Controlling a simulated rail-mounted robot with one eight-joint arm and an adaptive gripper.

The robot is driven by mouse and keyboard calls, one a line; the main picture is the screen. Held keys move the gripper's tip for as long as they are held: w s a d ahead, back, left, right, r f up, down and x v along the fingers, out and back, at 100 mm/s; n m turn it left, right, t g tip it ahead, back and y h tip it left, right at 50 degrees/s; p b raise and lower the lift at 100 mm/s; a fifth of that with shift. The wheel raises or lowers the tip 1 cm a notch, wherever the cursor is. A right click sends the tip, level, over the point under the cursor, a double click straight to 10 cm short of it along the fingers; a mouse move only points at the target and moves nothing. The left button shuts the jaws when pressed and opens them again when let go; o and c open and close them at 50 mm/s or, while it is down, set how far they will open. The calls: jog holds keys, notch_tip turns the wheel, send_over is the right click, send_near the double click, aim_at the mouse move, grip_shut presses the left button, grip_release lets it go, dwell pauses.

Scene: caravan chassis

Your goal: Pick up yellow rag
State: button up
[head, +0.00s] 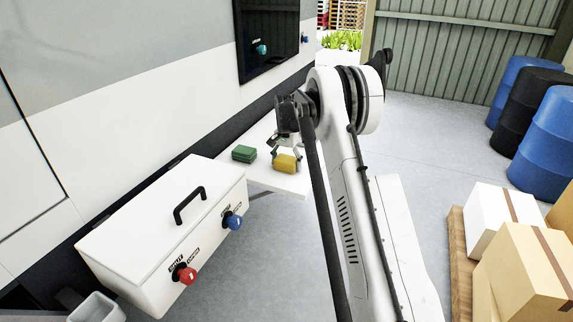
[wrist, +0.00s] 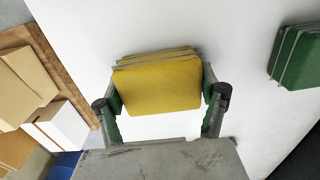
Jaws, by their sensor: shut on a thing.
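The yellow rag (head: 286,163) is a folded, flat block at the white shelf by the caravan wall. In the wrist view the yellow rag (wrist: 158,84) sits between the two fingers of my gripper (wrist: 163,112), with a finger against each side. My gripper (head: 286,151) reaches down to it from above in the head view. The gripper is shut on the rag. Whether the rag still touches the shelf I cannot tell.
A green folded rag (head: 244,153) lies left of the yellow one on the white shelf (head: 292,185). A white box (head: 165,232) with a black handle and red and blue knobs stands nearer. Cartons (head: 520,270) and blue and black barrels (head: 541,140) are at right.

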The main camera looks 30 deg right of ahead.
aim_at(287, 159)
jog(key=shift+r, duration=0.1)
notch_tip(287, 159, up, 4)
jog(key=shift+f, duration=0.1)
jog(key=a+r+b, duration=0.1)
jog(key=a+r, duration=0.6)
jog(key=a, duration=0.4)
jog(key=shift+s+a, duration=0.25)
jog(key=shift+a, duration=0.1)
jog(key=o, duration=0.5)
jog(key=c, duration=0.4)
